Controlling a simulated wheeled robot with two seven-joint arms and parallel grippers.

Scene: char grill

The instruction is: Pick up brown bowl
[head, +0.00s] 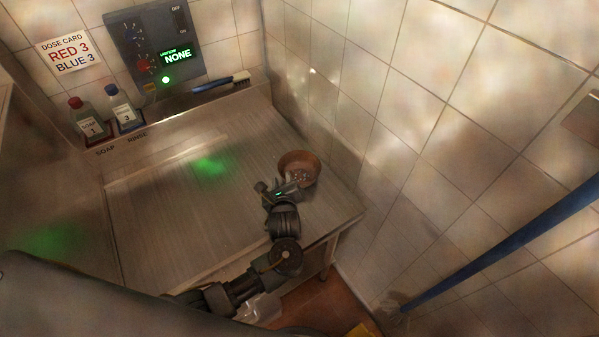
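The brown bowl (301,157) stands upright on the metal counter near its right edge, by the tiled wall. Some small pale bits show inside it. My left gripper (284,187) is at the bowl's near left side, over the counter. Its fingers are small and dark against the bowl, so I cannot tell whether they touch the rim or how far apart they are. My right gripper is not in view.
The metal counter (165,220) is mostly clear left of the bowl. Soap (87,124) and rinse (125,112) bottles and a blue-handled brush (222,84) sit along the back ledge. A blue pole (500,250) leans at the right.

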